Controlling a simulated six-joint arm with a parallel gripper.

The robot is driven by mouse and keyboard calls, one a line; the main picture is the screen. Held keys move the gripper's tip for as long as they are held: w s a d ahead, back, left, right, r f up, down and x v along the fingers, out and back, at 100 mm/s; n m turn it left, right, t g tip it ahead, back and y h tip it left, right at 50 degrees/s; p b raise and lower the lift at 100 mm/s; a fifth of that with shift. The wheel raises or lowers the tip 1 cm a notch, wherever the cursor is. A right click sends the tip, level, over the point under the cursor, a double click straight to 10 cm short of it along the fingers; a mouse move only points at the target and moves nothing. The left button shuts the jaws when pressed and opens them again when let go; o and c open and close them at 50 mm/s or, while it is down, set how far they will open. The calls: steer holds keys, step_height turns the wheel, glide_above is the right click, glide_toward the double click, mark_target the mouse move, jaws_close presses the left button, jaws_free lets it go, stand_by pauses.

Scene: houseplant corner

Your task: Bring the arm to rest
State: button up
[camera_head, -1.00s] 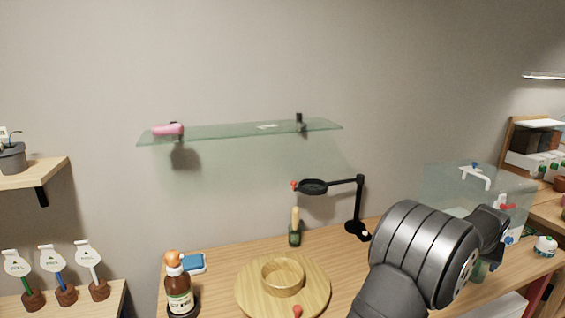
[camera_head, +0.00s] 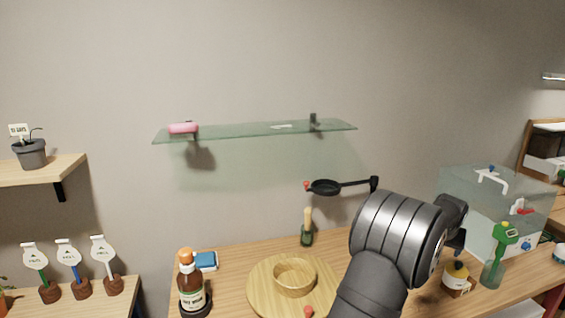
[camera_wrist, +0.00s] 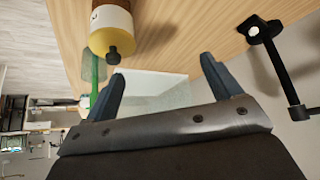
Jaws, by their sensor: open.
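My arm fills the lower right of the head view, with my gripper (camera_head: 457,243) at its end, partly hidden by my own wrist. In the wrist view the two fingers of my gripper (camera_wrist: 163,66) are spread apart with nothing between them. The gripper is above the wooden table (camera_head: 350,240).
A green-topped bottle (camera_head: 496,260) and a clear tank (camera_head: 470,190) stand at the right. A black stand with a round holder (camera_head: 325,187) is partly hidden behind my arm. A round wooden tray (camera_head: 262,292), brown bottle (camera_head: 191,290) and glass shelf (camera_head: 255,133) are left of my arm.

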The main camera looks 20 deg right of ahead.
steer(key=w+a+f, duration=0.3)
steer(key=w+a, duration=0.3)
steer(key=w, duration=0.5)
steer(key=shift+f+n, duration=0.3)
steer(key=shift+n, duration=0.1)
steer(key=shift+s+r, duration=0.1)
steer(key=s+d+r, duration=0.2)
steer(key=s+d, duration=0.2)
steer(key=s, duration=0.5)
steer(key=s+d+r+m, duration=0.1)
steer(key=s+d+r, duration=0.1)
steer(key=s+d, duration=0.3)
steer(key=s, duration=0.4)
steer(key=shift+d+r+m, duration=0.3)
